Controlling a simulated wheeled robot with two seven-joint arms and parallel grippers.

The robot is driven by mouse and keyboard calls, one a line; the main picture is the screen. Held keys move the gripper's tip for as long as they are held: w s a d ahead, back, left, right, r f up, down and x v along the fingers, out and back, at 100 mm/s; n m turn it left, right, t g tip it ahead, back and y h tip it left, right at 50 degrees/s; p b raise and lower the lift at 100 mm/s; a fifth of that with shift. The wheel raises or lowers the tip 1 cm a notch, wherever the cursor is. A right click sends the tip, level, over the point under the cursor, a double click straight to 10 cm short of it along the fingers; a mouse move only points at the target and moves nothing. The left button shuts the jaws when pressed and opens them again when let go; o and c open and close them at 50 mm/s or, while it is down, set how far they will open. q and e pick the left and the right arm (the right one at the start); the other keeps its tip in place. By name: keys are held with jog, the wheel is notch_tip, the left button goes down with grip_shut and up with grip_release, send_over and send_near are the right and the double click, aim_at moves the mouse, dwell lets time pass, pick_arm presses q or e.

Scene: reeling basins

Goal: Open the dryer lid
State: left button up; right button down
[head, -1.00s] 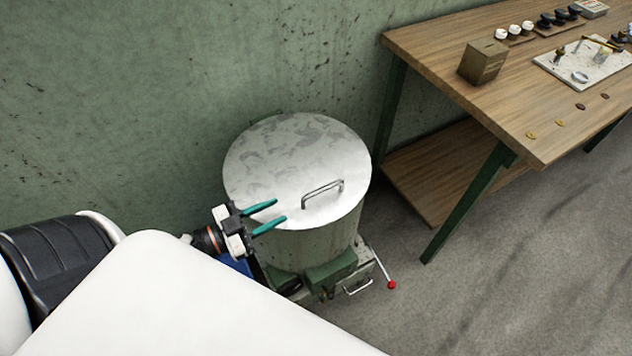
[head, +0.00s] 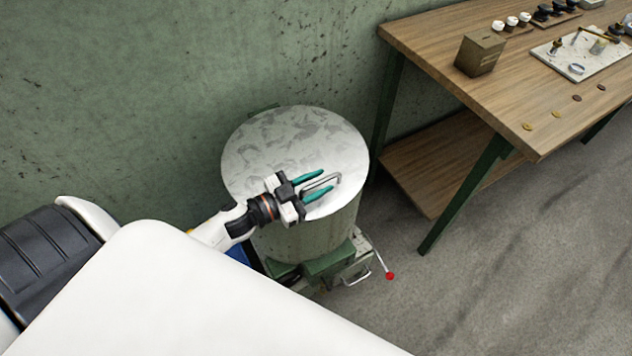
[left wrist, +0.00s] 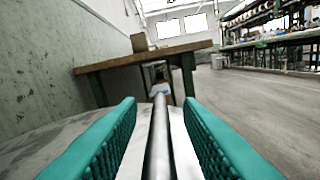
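The dryer (head: 308,236) is a green drum with a round, flat, mottled metal lid (head: 285,140), which lies shut on top. A bar handle (head: 334,180) stands on the lid's near right part. My left gripper (head: 322,183) is open at the handle, its two teal fingers on either side of the bar in the head view. In the left wrist view the handle (left wrist: 159,135) runs between the two fingers, with space on both sides. My right gripper is not in view.
A lever with a red knob (head: 390,276) sticks out at the dryer's lower right. A wooden workbench (head: 450,65) with a box (head: 480,52) and small items stands to the right. The green wall (head: 130,90) is close behind the dryer. The floor (head: 480,290) at right is clear.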

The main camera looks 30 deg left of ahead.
pick_arm(q)
grip_shut()
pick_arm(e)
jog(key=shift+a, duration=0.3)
